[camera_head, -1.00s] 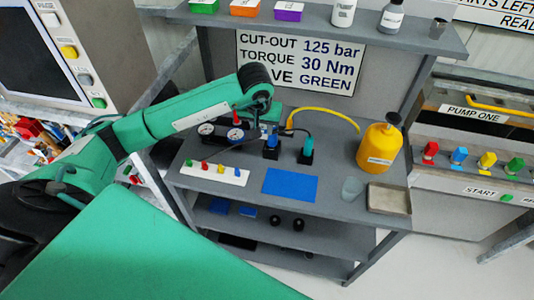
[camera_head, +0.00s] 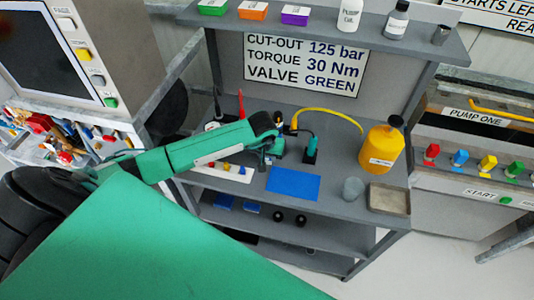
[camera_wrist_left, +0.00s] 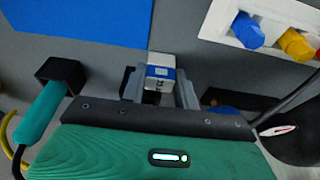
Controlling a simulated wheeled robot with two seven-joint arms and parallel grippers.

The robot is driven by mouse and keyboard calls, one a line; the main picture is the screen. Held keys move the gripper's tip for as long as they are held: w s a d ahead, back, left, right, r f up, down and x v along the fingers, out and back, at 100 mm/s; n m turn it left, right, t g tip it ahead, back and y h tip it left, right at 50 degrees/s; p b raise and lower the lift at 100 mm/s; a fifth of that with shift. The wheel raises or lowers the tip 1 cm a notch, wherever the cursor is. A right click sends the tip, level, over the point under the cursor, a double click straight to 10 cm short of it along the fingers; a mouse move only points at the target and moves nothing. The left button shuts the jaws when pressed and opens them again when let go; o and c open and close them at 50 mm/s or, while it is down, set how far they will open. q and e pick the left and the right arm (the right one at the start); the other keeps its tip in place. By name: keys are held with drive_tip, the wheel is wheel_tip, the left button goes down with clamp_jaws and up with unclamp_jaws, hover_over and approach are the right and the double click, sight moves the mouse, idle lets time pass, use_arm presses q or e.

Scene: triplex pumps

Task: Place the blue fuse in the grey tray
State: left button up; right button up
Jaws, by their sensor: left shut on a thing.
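My left gripper (camera_head: 268,156) is over the bench, left of the blue mat (camera_head: 293,184). In the left wrist view, its jaws (camera_wrist_left: 160,88) are shut on a small block with silver and blue faces and dark print, the blue fuse (camera_wrist_left: 161,72). In the head view the arm mostly hides the fuse. The grey tray (camera_head: 389,198) lies empty at the bench's right front corner, well to the right of the gripper. My right gripper is not in view.
A teal-handled tool (camera_head: 311,147) stands in a black holder behind the mat. A white rack (camera_wrist_left: 262,22) holds coloured pegs. A yellow hose (camera_head: 330,111) curves behind.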

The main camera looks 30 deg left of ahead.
use_arm(q)
drive_tip(key=shift+f, duration=0.1)
drive_tip(key=o, duration=1)
